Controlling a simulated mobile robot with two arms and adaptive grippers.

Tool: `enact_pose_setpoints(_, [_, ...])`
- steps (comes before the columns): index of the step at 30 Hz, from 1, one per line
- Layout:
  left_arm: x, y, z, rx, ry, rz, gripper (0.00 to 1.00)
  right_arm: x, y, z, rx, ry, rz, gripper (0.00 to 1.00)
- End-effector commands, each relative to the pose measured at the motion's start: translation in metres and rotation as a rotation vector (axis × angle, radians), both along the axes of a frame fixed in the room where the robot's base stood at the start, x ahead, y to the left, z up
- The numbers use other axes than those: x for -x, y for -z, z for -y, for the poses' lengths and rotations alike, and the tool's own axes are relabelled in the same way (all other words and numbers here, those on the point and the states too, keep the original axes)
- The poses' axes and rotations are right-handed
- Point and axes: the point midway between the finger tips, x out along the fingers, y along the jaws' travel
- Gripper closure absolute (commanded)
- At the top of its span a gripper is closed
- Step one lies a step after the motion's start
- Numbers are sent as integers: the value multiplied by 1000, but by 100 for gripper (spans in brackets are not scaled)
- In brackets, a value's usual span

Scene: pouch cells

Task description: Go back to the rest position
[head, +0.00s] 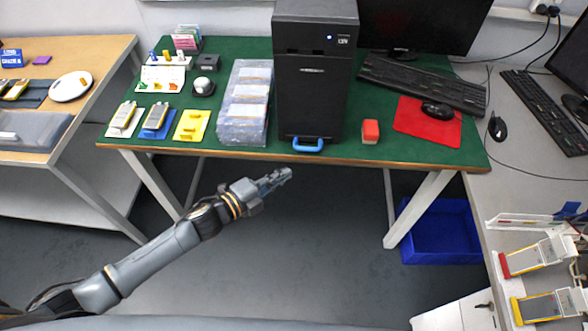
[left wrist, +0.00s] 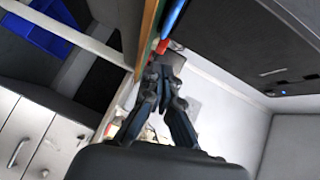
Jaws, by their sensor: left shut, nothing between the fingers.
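My left gripper (head: 279,178) is shut and empty in the head view. It is in the open space in front of the table (head: 400,150), beyond its front edge and below the black tower (head: 312,85) in the picture. The left arm reaches in from the lower left. In the left wrist view the fingers of the left gripper (left wrist: 165,72) come together at their tips with nothing between them. My right gripper does not show in either view.
The green table holds several pouch cells on coloured holders (head: 191,126), a clear plastic tray (head: 262,140), a red block (head: 370,131) and a keyboard (head: 424,84). A blue bin (head: 445,243) stands on the floor at right. The floor in front of the table is clear.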

Motion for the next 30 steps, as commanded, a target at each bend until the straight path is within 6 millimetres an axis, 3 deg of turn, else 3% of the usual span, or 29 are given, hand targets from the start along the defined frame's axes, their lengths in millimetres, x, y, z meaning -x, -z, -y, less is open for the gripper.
enact_pose_setpoints(3, [16,0,-14,-1,1,-3,100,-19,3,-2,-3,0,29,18])
enact_pose_setpoints(5, [20,-2,-18,0,2,-2,100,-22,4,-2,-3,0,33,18])
enact_pose_setpoints(14, [28,-6,-26,1,2,-1,100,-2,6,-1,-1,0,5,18])
enact_pose_setpoints(17, [26,1,-29,5,-17,-21,100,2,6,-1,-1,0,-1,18])
enact_pose_setpoints(20, [19,30,-45,27,-97,-106,100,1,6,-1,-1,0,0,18])
enact_pose_setpoints(23, [17,83,-75,70,-244,-259,100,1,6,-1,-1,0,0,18])
enact_pose_setpoints(24, [20,110,-89,91,-317,-334,100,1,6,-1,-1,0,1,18])
enact_pose_setpoints(26, [30,150,-110,128,-429,-450,100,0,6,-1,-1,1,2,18])
enact_pose_setpoints(30, [77,238,-151,207,-679,-704,100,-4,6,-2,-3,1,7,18])
